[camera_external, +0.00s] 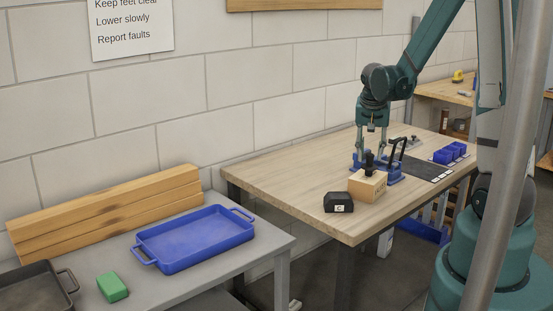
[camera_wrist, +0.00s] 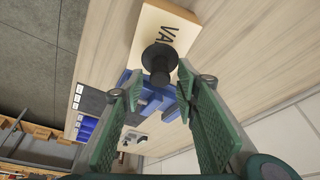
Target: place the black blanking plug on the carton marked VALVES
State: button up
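The carton (camera_external: 366,187) is a small tan box near the table's front edge; in the wrist view its top (camera_wrist: 178,28) shows the letters "VA", the rest covered. The black blanking plug (camera_external: 369,164) appears upright on the carton's top. In the wrist view the plug (camera_wrist: 158,60) covers part of the lettering; whether it sits fully flat is hard to tell. My gripper (camera_external: 370,155) points down at the plug. In the wrist view its green fingers (camera_wrist: 161,82) are spread, with visible gaps to the plug on both sides.
A blue fixture with a black handle (camera_external: 397,150) stands just behind the carton. A black box marked C (camera_external: 338,203) sits to its left. Blue bins (camera_external: 450,153) and a dark mat (camera_external: 428,168) lie to the right. The table's left part is clear.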

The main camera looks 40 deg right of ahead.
jog(key=v, duration=1)
jog(key=shift+r, duration=0.1)
dwell(0.8)
jog(key=s+a+r+n+t+y, duration=0.1)
jog(key=s+a+r+n, duration=0.2)
jog(key=a, duration=0.6)
jog(key=s+a+r+n+t+y, duration=0.1)
jog(key=s+a+r+n+t, duration=0.1)
jog(key=s+a, duration=0.4)
jog(key=s+a+r+n+t+y, duration=0.1)
jog(key=s+a+r+n, duration=0.4)
jog(key=a, duration=0.6)
jog(key=shift+a+n+t, duration=0.35)
jog(key=shift+n+t, duration=0.15)
jog(key=shift+n, duration=0.3)
